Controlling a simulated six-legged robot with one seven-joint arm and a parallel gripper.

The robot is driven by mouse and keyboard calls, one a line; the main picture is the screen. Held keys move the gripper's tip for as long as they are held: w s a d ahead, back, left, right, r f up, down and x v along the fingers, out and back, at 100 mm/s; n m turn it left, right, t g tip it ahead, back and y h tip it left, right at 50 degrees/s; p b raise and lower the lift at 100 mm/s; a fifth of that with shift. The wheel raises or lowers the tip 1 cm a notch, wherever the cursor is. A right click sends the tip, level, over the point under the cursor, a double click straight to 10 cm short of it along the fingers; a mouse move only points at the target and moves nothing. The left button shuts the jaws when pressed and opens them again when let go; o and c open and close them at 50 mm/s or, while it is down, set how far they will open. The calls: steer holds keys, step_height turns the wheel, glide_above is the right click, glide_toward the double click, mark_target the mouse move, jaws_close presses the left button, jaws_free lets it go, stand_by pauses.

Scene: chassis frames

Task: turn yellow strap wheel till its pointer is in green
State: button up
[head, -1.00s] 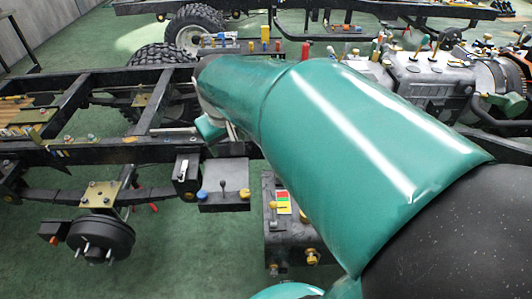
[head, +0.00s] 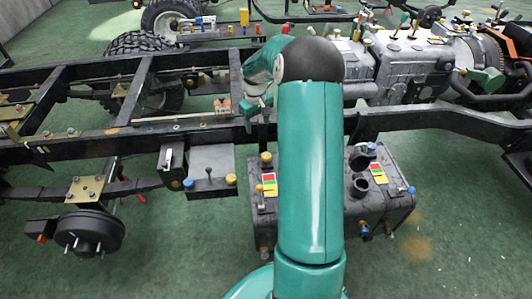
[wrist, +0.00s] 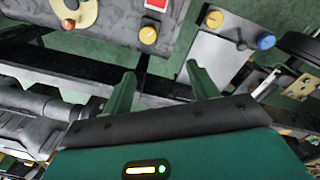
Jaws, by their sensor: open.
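A small yellow knob-like wheel (head: 266,158) stands at the top of the dark tank's left end, above a red, yellow and green scale plate (head: 269,183). A small yellow pointer-like part (head: 259,188) shows at the plate's left edge. In the wrist view the yellow wheel (wrist: 148,36) is beyond the fingertips, with part of the red-and-white plate (wrist: 157,4) cut off by the top edge. My gripper (wrist: 163,82) is open and empty, apart from the wheel, over the dark frame rail. The pointer's exact reading is too small to tell.
The tank (head: 350,210) hangs below the frame rail (head: 400,118), partly behind my arm. A grey box (head: 212,160) with blue and yellow knobs is to its left. A tan ring with a red-brown knob (wrist: 75,12) shows in the wrist view. Green floor lies open in front.

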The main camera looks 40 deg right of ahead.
glide_above(266, 155)
step_height(266, 155, down, 5)
steer(key=shift+y, duration=0.3)
step_height(266, 155, down, 14)
steer(key=shift+r, duration=0.15)
steer(key=c, duration=1)
